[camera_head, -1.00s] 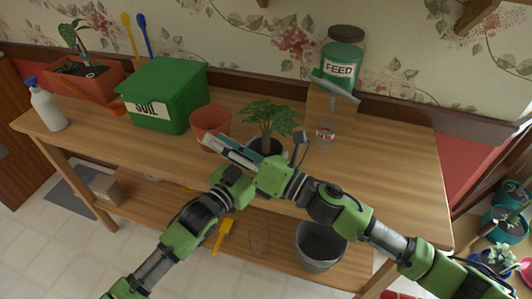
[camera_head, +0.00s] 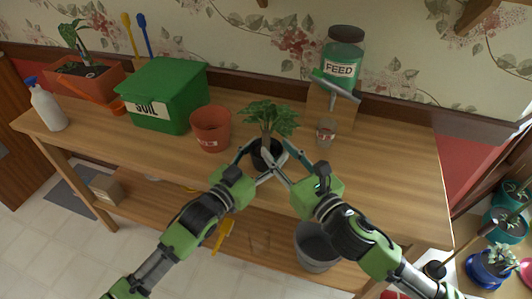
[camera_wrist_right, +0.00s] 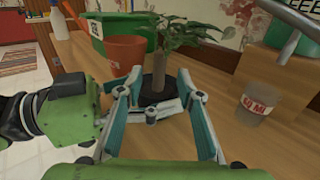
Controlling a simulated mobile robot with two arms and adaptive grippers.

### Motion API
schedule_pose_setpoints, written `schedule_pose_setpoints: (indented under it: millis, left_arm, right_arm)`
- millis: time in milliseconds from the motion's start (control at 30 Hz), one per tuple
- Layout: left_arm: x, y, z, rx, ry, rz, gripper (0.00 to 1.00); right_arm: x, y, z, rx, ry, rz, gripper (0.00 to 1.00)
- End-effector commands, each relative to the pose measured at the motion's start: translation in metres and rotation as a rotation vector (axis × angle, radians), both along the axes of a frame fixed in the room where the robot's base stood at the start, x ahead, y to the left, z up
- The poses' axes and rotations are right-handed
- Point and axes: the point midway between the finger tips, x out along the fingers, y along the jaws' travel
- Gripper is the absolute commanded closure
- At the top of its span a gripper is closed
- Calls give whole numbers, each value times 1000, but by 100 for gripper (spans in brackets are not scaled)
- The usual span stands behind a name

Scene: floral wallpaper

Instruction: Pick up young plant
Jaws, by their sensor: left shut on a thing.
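The young plant (camera_head: 268,118) has broad green leaves and stands upright in a small black pot (camera_head: 267,156) at the front middle of the wooden table. It also shows in the right wrist view (camera_wrist_right: 178,35). My left gripper (camera_head: 257,160) comes in from the left and is shut on the pot; its fingers partly hide the pot's front. My right gripper (camera_head: 282,158) comes in from the right. Its teal-padded fingers are spread apart near the pot, which appears beyond and between them in the right wrist view (camera_wrist_right: 160,100). I cannot tell whether they touch it.
An orange pot (camera_head: 210,132) stands close left of the plant, with a green soil bin (camera_head: 165,97) farther left. A small glass cup (camera_head: 326,131) and a feed jar (camera_head: 342,62) on a wooden block are at right. The table's right part (camera_head: 395,165) is clear.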

Motion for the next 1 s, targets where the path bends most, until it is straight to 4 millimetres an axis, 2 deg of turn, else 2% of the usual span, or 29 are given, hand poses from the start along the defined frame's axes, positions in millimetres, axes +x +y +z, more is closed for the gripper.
schedule_pose_setpoints:
  millis: [233, 400, 533, 833, 867, 967, 1000]
  left_arm:
    - [0, 1, -1, 1, 0, 1, 64]
    - [0, 0, 0, 1, 0, 1, 64]
    - [0, 0, 0, 1, 0, 1, 64]
    - [0, 1, 0, 1, 0, 1, 64]
    - [0, 1, 0, 1, 0, 1, 64]
    - [0, 1, 0, 1, 0, 1, 64]
    - [0, 1, 0, 1, 0, 1, 64]
  right_arm:
    - [17, 10, -3, 2, 1, 0, 66]
    - [37, 22, -13, 3, 2, 0, 66]
    - [51, 31, -12, 3, -1, 2, 66]
    - [55, 33, -13, 1, 1, 2, 66]
    - [55, 33, -13, 1, 1, 2, 71]
    - [55, 33, -13, 1, 1, 2, 97]
    - [55, 33, -13, 1, 1, 2, 100]
